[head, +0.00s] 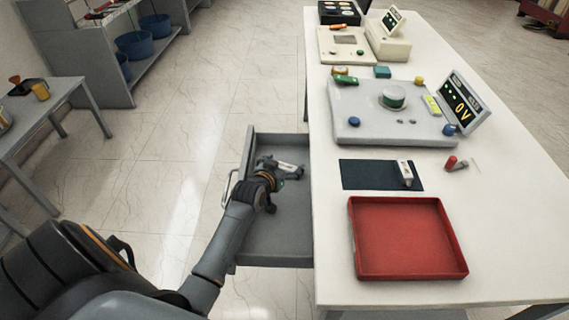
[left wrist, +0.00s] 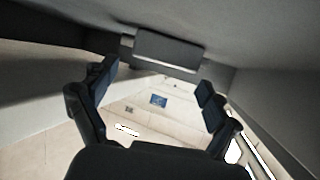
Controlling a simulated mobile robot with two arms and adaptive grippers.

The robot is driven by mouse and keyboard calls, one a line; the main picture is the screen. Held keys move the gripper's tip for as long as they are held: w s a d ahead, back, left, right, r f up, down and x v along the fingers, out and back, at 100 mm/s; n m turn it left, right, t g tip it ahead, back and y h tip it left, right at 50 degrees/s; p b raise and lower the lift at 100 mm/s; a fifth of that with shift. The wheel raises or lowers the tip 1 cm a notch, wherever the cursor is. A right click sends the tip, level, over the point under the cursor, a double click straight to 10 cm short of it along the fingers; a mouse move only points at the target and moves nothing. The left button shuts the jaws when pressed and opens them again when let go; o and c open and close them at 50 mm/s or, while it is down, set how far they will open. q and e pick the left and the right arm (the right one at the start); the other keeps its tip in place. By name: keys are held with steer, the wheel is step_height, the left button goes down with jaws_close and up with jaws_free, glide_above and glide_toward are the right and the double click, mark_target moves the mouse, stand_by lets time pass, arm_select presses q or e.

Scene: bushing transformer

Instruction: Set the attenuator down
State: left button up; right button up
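My left gripper (head: 287,170) is low inside the open grey drawer (head: 280,240) at the table's left side. In the left wrist view its two dark fingers (left wrist: 158,85) stand wide apart with nothing visible between their tips. A dark grey block-shaped part (left wrist: 168,50) lies beyond them; I cannot tell what it is. A small white piece with a dark end (head: 405,173), possibly the attenuator, sits on the dark blue mat (head: 365,175), apart from the gripper. I cannot be sure which object is the attenuator. My right gripper is not in view.
A red tray (head: 408,273) lies empty in front of the mat. A red-tipped piece (head: 451,162) lies right of the mat. The table's right front is clear. Drawer walls surround the gripper closely.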

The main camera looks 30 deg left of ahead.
arm_select(q)
steer(key=shift+s+f, duration=0.15)
steer(key=shift+f, duration=0.2)
steer(key=shift+r, duration=0.25)
steer(key=shift+r+p, duration=0.35)
steer(key=shift+r, duration=0.2)
steer(key=v, duration=1.1)
steer(key=shift+s+r, duration=0.2)
steer(key=shift+s, duration=0.1)
